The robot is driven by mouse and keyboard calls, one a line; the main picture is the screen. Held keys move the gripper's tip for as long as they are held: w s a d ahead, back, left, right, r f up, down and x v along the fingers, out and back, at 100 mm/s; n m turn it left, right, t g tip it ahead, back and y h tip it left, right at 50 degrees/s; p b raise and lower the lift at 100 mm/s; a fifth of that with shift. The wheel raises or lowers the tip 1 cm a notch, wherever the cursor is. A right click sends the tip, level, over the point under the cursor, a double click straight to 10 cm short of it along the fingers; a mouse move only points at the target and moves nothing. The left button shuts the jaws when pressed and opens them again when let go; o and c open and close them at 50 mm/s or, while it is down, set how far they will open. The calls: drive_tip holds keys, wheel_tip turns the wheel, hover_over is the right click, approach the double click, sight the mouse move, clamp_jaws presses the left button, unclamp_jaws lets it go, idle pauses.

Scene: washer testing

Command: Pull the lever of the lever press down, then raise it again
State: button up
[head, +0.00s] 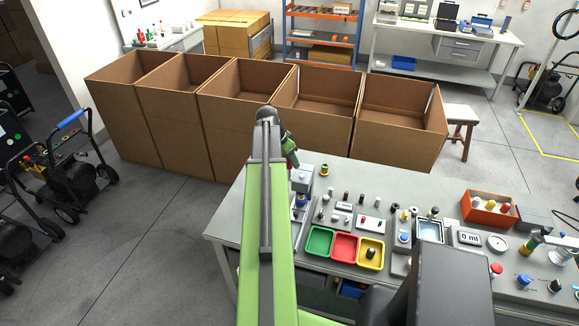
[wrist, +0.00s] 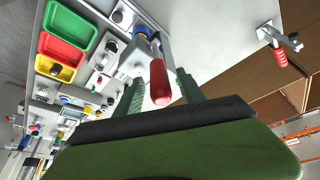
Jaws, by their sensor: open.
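The lever press (head: 302,180) stands near the left end of the grey worktable, partly hidden by my arm. In the wrist view its body (wrist: 141,33) shows at the top, with blue and metal parts. Its lever ends in a red handle (wrist: 158,84) that points up towards the wrist camera. My gripper (wrist: 160,78) is open, with one green finger on each side of the red handle. Gaps show between handle and fingers, and I see no grip on it. In the head view the gripper (head: 287,146) is mostly hidden behind my arm.
A second red-handled device (wrist: 281,57) is mounted near the table edge. Green (head: 320,241), red (head: 344,247) and yellow (head: 370,251) trays sit right of the press, among small parts. Open cardboard boxes (head: 232,110) stand behind the table.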

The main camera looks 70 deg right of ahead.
clamp_jaws()
drive_tip(key=shift+a, duration=0.1)
idle(1.3)
